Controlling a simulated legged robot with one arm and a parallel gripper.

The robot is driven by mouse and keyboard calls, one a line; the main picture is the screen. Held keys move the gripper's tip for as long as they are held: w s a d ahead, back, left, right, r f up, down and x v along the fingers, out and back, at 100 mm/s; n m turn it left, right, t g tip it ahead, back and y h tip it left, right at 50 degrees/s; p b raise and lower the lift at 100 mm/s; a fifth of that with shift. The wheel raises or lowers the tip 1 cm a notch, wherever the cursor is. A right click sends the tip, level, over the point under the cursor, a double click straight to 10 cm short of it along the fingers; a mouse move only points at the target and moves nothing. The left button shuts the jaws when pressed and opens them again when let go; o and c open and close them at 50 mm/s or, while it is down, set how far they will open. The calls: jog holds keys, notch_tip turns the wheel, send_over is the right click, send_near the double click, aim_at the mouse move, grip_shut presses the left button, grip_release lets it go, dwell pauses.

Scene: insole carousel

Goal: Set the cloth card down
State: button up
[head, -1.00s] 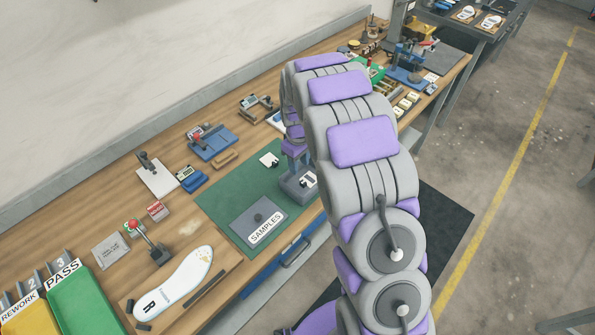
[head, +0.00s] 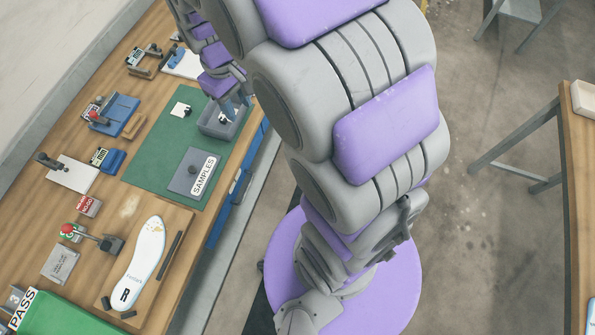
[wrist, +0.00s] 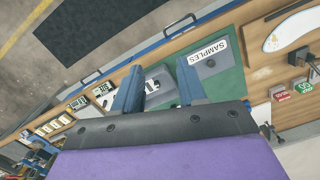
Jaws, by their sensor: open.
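A small white card with a dark piece on it (head: 181,109) lies on the green mat (head: 150,160). Another small white and dark piece (head: 226,117) sits in the grey open tray (head: 211,131) at the mat's right edge. I cannot tell which is the cloth card. My gripper (head: 238,106) is above the tray, its blue fingers apart. In the wrist view my gripper (wrist: 158,88) is open, with the tray and a white and dark piece (wrist: 152,86) seen between the fingers. Nothing is visibly held; my arm hides part of the tray's surroundings.
The grey SAMPLES box (head: 191,175) with a dark knob stands beside the tray. An insole (head: 142,262) lies on a wooden board nearer me. Blue fixtures (head: 115,115) stand left of the mat. The bench's front edge is close to the tray.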

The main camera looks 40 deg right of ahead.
jog(key=s+r+m, duration=0.1)
jog(key=s, duration=1)
jog(key=s+r+m, duration=0.2)
jog(key=s, duration=1)
jog(key=shift+r+m+g, duration=0.3)
jog(key=shift+g, duration=0.1)
jog(key=shift+f+b, duration=0.6)
